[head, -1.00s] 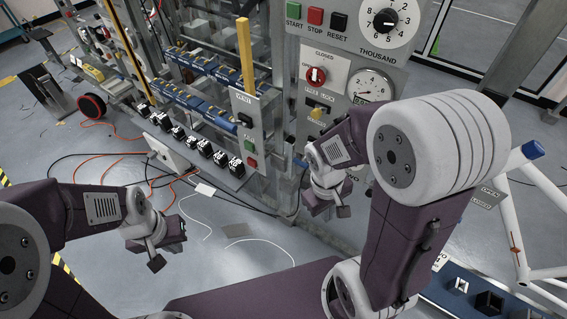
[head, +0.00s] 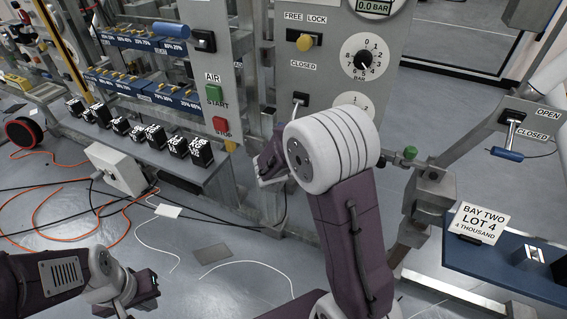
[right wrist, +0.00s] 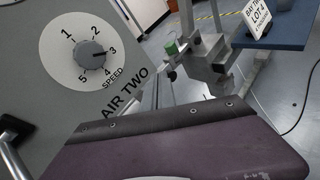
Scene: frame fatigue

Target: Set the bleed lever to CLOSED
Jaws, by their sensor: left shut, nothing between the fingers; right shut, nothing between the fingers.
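A lever with a blue handle (head: 507,154) hangs from a bracket at the right of the head view, between OPEN and CLOSED labels; its handle points down. A small toggle lever (head: 299,101) sits under a CLOSED label on the grey panel. No BLEED wording is readable, so I cannot tell which one is the bleed lever. My left gripper (head: 128,297) is shut and empty at the lower left, far from both. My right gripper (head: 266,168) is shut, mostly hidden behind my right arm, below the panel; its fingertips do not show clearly.
A post with a green knob (head: 409,153) stands right of my right arm; it also shows in the right wrist view (right wrist: 171,46). A blue bench (head: 480,262) carries a BAY TWO sign (head: 478,222). A speed dial (right wrist: 91,54) is close in the right wrist view. Cables cross the floor.

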